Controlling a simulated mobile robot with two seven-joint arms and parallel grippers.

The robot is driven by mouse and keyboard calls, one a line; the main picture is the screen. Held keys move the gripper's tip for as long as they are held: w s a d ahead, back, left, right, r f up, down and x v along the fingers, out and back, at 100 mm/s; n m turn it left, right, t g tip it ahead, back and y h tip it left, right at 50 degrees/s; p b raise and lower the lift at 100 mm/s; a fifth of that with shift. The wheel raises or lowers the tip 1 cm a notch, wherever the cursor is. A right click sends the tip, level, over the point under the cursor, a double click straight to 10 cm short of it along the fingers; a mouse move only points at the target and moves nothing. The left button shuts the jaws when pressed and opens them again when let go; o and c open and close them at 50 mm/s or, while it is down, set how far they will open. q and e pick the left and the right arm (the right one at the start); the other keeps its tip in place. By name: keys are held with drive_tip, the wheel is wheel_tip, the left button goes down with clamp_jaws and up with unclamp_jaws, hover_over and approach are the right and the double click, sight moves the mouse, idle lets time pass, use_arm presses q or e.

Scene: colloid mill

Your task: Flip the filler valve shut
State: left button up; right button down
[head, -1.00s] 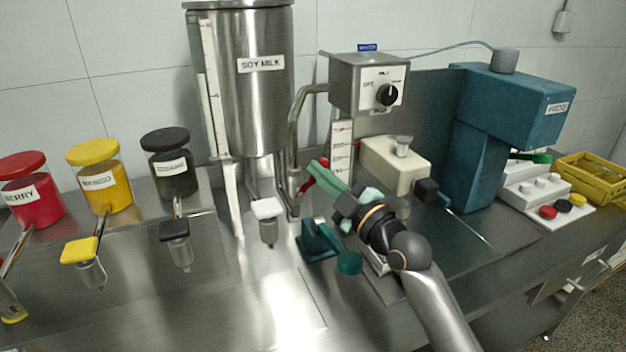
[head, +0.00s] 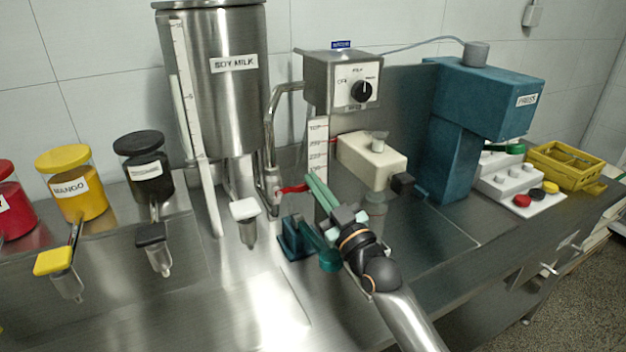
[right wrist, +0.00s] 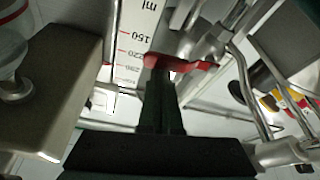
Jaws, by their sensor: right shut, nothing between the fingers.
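The filler valve's red lever (head: 292,188) sticks out to the right, close to level, from the steel pipe below the soy milk tank (head: 215,95). My right gripper (head: 312,180) is shut and empty, with its green fingertips by the lever's outer end. In the right wrist view the red lever (right wrist: 182,63) lies across the tips of the shut fingers (right wrist: 162,75). I cannot tell whether they touch. My left gripper is not in view.
A graduated scale (head: 317,145) stands behind the fingers, below the grey control box (head: 341,82). A cream unit (head: 370,160) is at right, then the blue press (head: 480,100). A small teal stand (head: 292,238) and a white-topped nozzle (head: 245,209) are close below.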

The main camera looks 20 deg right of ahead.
drive_tip(key=shift+f, duration=0.35)
idle(0.5)
wheel_tip(320, 180, up, 5)
drive_tip(key=p, duration=0.4)
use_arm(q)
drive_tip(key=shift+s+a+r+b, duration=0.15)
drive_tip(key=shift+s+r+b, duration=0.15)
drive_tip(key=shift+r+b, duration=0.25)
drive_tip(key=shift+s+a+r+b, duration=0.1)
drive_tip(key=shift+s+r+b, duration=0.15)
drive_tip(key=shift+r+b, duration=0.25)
use_arm(e)
drive_tip(key=shift+a+f+v, duration=0.1)
drive_tip(key=shift+f+v, duration=0.05)
drive_tip(key=shift+v, duration=1.55)
drive_tip(key=shift+a+f+v, duration=0.1)
drive_tip(key=shift+f+v, duration=0.05)
drive_tip(key=shift+v, duration=1.6)
drive_tip(key=shift+a+f+v, duration=0.15)
drive_tip(key=shift+v, duration=1.55)
drive_tip(key=shift+w, duration=0.1)
